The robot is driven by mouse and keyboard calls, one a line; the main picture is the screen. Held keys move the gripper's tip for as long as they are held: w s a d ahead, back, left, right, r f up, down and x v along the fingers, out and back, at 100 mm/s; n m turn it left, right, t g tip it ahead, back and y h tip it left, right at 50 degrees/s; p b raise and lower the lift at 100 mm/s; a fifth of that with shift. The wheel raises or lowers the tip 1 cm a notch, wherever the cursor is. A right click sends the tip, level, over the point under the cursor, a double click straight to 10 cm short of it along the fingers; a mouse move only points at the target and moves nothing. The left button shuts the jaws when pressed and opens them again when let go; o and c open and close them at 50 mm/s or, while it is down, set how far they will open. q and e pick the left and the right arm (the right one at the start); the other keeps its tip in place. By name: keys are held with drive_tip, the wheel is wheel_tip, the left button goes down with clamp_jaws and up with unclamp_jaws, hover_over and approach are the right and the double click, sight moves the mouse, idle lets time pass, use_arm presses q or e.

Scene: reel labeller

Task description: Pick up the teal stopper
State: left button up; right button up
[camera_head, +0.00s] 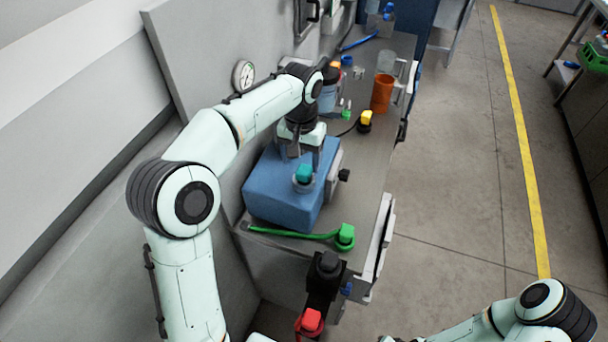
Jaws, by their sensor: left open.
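The teal stopper (304,173) sits on top of the blue box-shaped machine (265,190), in a pale round seat. My left gripper (304,168) reaches in from above and behind it, with its fingers pointing down around or just over the stopper. The left gripper is open; I cannot tell whether a finger touches the stopper. Of my right arm, only links show at the bottom right; its gripper is out of the picture.
A green strap with a green block (345,235) lies in front of the blue machine. Behind it stand a yellow-topped item (366,118), an orange cup (382,93) and a clear cup (387,62). A red block (311,320) is low at the front.

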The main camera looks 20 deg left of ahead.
sight(304, 169)
use_arm(q)
drive_tip(key=f, duration=0.4)
drive_tip(key=shift+w+d+f, duration=0.15)
drive_tip(key=shift+d+f, duration=0.1)
drive_tip(key=shift+f, duration=0.1)
drive_tip(key=shift+c, duration=0.3)
drive_tip(key=c, duration=1.1)
drive_tip(key=shift+r, duration=0.1)
wheel_tip(304, 169, up, 17)
